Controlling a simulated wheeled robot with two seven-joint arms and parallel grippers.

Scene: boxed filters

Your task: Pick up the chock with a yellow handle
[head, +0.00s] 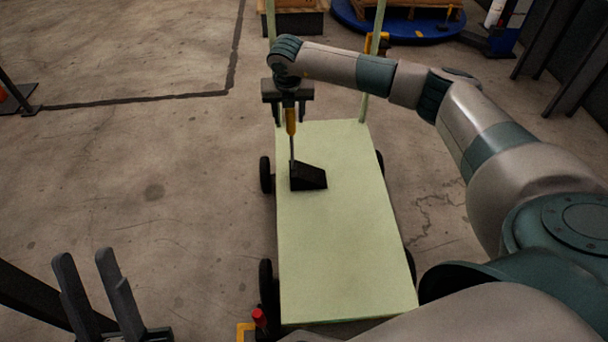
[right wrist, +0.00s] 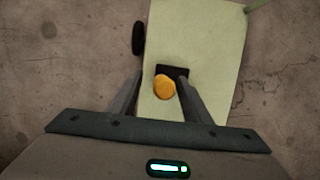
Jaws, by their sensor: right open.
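The black wedge-shaped chock (head: 309,177) sits on the pale green cart deck (head: 340,255), toward its far left part. Its thin upright rod ends in a yellow handle (head: 291,122). My right gripper (head: 289,114) points down over the handle, its fingers apart on either side of it. In the right wrist view the yellow handle end (right wrist: 164,87) lies between the two open fingers (right wrist: 160,80), with the dark chock (right wrist: 173,72) below. My left gripper (head: 84,258) is at the lower left, away from the cart, with a gap between its fingers and nothing in it.
The cart has black wheels (head: 266,175) and pale green upright posts (head: 372,60) at its far end. Much of its deck is bare. A blue round platform (head: 410,30) with a wooden pallet stands behind.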

